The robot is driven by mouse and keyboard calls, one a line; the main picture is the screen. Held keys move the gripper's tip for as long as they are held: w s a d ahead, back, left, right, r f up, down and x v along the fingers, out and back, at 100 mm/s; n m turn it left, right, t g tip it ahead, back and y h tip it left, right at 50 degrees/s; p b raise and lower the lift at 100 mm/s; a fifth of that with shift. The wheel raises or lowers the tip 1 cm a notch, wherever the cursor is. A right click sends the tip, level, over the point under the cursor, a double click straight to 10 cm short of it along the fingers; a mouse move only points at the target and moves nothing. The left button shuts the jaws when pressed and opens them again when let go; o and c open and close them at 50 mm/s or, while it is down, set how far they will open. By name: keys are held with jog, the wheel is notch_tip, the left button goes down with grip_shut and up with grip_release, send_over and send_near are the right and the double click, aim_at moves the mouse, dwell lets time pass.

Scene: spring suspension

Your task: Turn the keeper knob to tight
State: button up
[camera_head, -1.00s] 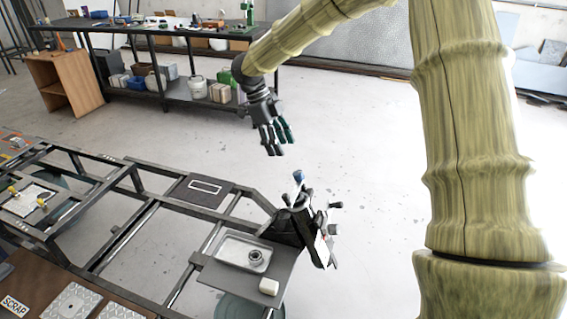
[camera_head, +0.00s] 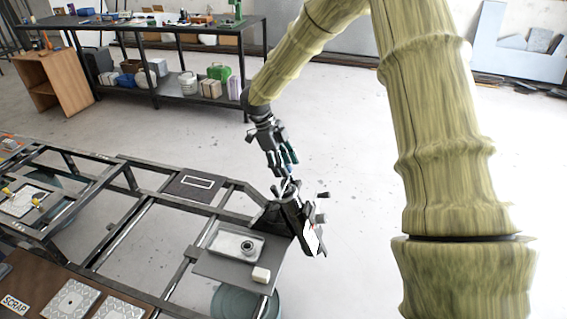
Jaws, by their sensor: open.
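My gripper (camera_head: 283,165) is open, fingers pointing down. It is just above the dark bracket fixture (camera_head: 292,213) at the end of the frame. The fixture has a white label plate (camera_head: 312,238) on its right side and small dark knobs, one of them sticking out at the right (camera_head: 323,195). The fingers overlap the top of the fixture, where a blue-tipped knob stood in view earlier; that knob is now mostly hidden. I cannot tell whether the fingers touch it, or which knob is the keeper knob.
A metal tray (camera_head: 222,246) with a ring-shaped part (camera_head: 247,247) sits left of the fixture, with a white block (camera_head: 261,275) near it. The dark frame (camera_head: 135,220) runs left. A workbench (camera_head: 160,28) stands at the back. The floor right of the fixture is clear.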

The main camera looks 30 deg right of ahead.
jog(key=shift+s+a+r, duration=0.1)
jog(key=shift+s+r, duration=0.45)
jog(key=shift+s, duration=0.15)
jog(key=shift+w+a+f, duration=0.1)
jog(key=shift+w+f, duration=0.45)
jog(key=shift+w, duration=0.2)
jog(key=c, duration=0.7)
jog(key=shift+w, duration=0.1)
jog(key=c, duration=0.3)
jog(key=shift+s+r, duration=0.1)
jog(key=shift+s, duration=0.15)
jog(key=shift+w+d, duration=0.1)
jog(key=shift+d, duration=0.1)
jog(key=shift+r+m, duration=0.15)
jog(key=shift+m, duration=0.65)
jog(key=shift+c, duration=0.2)
